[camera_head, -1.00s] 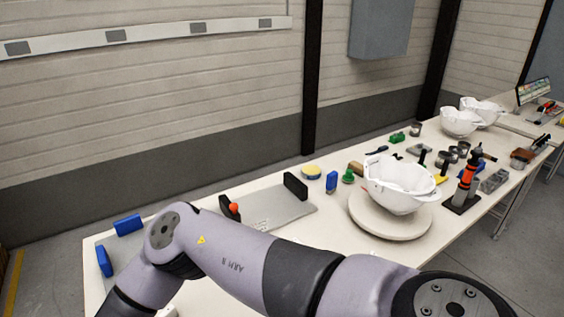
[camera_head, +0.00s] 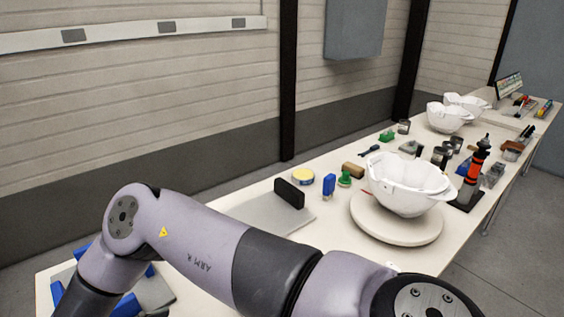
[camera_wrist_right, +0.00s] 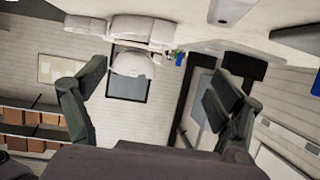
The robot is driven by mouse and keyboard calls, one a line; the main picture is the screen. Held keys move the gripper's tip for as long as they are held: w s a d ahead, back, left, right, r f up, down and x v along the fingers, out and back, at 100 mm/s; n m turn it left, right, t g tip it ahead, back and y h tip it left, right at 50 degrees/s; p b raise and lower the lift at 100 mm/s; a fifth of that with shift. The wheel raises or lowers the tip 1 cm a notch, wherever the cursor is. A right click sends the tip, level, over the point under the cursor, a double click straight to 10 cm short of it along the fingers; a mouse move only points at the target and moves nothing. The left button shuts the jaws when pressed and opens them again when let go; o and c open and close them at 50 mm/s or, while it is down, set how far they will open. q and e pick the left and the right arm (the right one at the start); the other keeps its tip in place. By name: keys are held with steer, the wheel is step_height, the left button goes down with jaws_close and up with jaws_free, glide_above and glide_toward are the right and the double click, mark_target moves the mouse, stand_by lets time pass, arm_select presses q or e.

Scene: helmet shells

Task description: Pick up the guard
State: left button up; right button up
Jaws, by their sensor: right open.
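I cannot make out for sure which thing is the guard. A white helmet shell (camera_head: 402,188) sits open side up on a round cream turntable (camera_head: 396,222) on the bench. My right arm crosses the front of the head view and hides the near part of the bench. Its gripper is out of that view. My left gripper is not in view.
On the bench (camera_head: 345,250) are a grey plate (camera_head: 262,222) with a black block (camera_head: 289,193), a blue block (camera_head: 329,187), a yellow-topped tin (camera_head: 303,177) and an orange-black tool (camera_head: 475,170). More white shells (camera_head: 446,117) stand farther back. Blue blocks (camera_head: 128,306) lie partly behind my arm.

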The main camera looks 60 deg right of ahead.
steer(key=p+x, duration=0.1)
steer(key=x, duration=0.4)
steer(key=p+x, duration=0.1)
steer(key=x, duration=0.4)
steer(key=shift+s+d, duration=0.15)
steer(key=shift+s, duration=0.1)
steer(key=x, duration=0.1)
steer(key=p+x, duration=0.1)
steer(key=x, duration=0.3)
steer(key=shift+s+d+r, duration=0.2)
steer(key=shift+s+r, duration=0.05)
steer(key=shift+s, duration=0.05)
steer(key=shift+a, duration=0.1)
steer(key=shift+c, duration=0.2)
steer(key=c, duration=1.8)
steer(key=shift+r, duration=0.1)
steer(key=shift+c, duration=0.2)
